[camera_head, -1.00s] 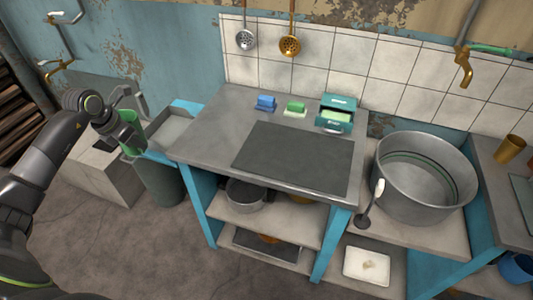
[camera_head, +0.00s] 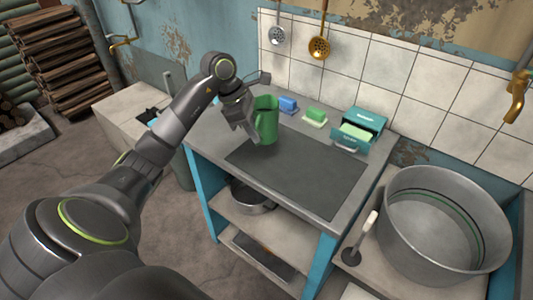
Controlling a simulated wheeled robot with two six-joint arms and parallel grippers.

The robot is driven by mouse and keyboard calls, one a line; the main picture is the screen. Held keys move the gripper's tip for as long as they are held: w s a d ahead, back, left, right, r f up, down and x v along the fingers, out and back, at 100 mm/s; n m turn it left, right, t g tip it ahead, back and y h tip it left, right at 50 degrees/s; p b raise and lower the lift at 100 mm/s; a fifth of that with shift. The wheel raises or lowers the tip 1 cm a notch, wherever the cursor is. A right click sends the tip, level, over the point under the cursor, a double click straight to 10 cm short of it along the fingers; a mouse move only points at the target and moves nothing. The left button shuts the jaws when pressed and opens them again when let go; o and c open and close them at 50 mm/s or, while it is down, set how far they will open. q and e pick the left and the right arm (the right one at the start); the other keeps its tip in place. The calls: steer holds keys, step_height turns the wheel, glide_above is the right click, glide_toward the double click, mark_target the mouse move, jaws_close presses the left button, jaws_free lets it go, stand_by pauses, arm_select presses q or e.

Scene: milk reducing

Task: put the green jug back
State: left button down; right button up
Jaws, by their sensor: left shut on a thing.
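The green jug (camera_head: 267,120) is upright over the left back part of the grey worktop, near the corner of the dark mat (camera_head: 300,180). My left gripper (camera_head: 254,127) is shut on the jug at its left side. Its fingers hide part of that side. I cannot tell whether the jug's base touches the worktop (camera_head: 210,143) or is just above it. My right gripper is not in view.
A large metal pot (camera_head: 440,225) stands at right. Two ladles hang on the tiled wall. The dark mat is clear.

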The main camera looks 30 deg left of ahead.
arm_select(q)
step_height(320, 180, down, 7)
steer(key=shift+a+f+p, duration=0.1)
steer(key=shift+a+p, duration=0.05)
steer(key=shift+p, duration=0.45)
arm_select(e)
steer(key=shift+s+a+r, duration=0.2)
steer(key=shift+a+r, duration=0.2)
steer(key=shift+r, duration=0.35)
arm_select(q)
steer(key=shift+f, duration=0.1)
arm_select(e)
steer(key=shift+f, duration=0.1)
arm_select(q)
steer(key=shift+f+b, duration=0.1)
steer(key=shift+b, duration=0.2)
steer(key=c, duration=1.5)
jaws_free()
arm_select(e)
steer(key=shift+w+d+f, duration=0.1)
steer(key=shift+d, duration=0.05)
